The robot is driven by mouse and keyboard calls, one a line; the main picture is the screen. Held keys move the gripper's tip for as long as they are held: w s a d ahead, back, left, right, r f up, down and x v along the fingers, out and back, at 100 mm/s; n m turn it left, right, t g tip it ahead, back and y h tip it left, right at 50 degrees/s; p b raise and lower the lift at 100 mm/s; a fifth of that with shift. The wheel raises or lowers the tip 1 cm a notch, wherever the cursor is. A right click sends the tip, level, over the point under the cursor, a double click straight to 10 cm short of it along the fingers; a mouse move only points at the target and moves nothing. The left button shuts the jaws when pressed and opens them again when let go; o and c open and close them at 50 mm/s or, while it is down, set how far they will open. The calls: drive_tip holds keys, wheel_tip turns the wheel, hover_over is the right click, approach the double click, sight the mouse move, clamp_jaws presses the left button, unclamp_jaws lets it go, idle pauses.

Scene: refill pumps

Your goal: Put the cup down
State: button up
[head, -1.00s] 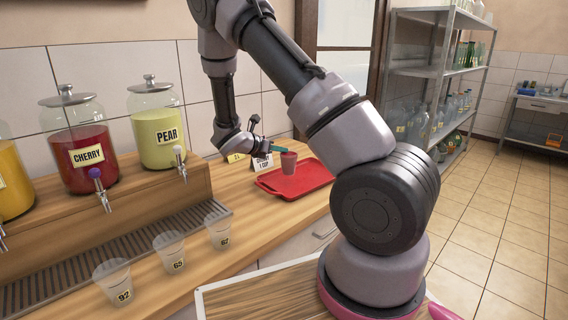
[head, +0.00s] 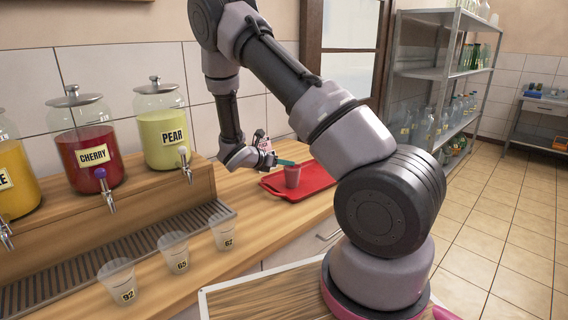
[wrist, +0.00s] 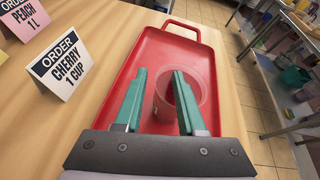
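The cup (head: 292,177) is small and clear, with red contents, and looks upright at the red tray (head: 325,177). I cannot tell whether its base touches the tray. My gripper (head: 286,163) reaches in from the left, its teal fingers at the cup's upper part. In the wrist view the cup (wrist: 163,108) shows between the two fingers, its clear rim leaning over the right finger. The tray (wrist: 205,62) extends beyond the cup in that view.
An order card reading cherry, 1 cup (wrist: 62,62) and a peach card (wrist: 22,18) stand left of the tray. Several numbered empty cups (head: 172,250) line the counter front. The cherry jar (head: 88,150) and pear jar (head: 163,135) stand on a raised wooden stand.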

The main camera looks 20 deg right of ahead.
drive_tip(key=shift+r, duration=0.15)
drive_tip(key=v, duration=0.7)
drive_tip(key=s+d+r+m+g+y, duration=0.35)
drive_tip(key=s+r+m+y, duration=0.35)
drive_tip(key=s+r+m, duration=0.8)
drive_tip(key=s+a+r+m+t+y, duration=0.2)
drive_tip(key=s+a+r+m+y, duration=0.1)
drive_tip(key=s+r+m, duration=0.4)
drive_tip(key=s+a+r+m+t+y, duration=0.3)
drive_tip(key=s+r+m, duration=0.3)
drive_tip(key=r, duration=0.2)
drive_tip(key=shift+s+a+m+y, duration=0.35)
drive_tip(key=shift+s+m+y, duration=0.05)
drive_tip(key=shift+y, duration=0.1)
